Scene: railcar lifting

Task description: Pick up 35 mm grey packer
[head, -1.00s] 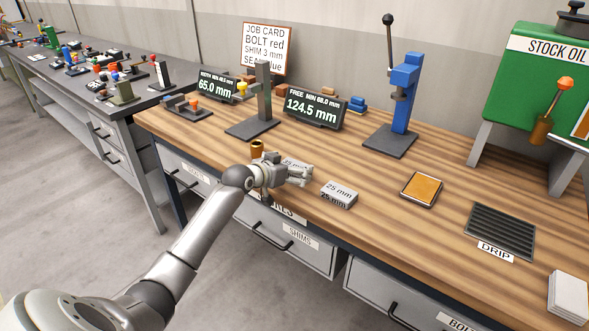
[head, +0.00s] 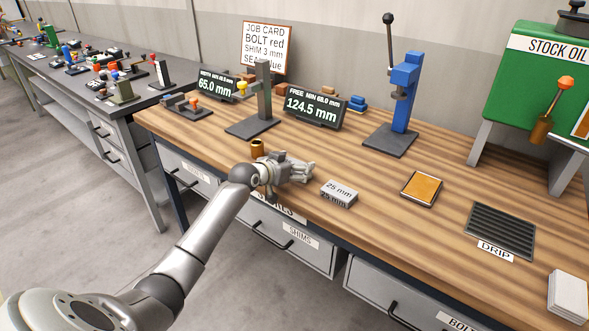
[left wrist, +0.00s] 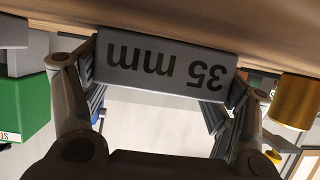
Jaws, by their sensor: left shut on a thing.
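The 35 mm grey packer (left wrist: 165,68) shows in the left wrist view, its label upside down, between the two fingers of my left gripper (left wrist: 165,88). The fingers are shut on its two ends. In the head view my left gripper (head: 300,170) is low over the front of the wooden bench, and its hand hides most of the packer. Whether the packer still touches the bench I cannot tell. The lighter grey 25 mm packer (head: 339,193) lies on the bench just right of the gripper. My right gripper is not in view.
A brass cylinder (head: 257,148) stands close behind my left wrist; it also shows in the left wrist view (left wrist: 293,102). A gauge stand (head: 263,105), a display reading 124.5 mm (head: 314,107) and a blue press (head: 401,95) stand further back. An orange pad (head: 421,188) lies to the right.

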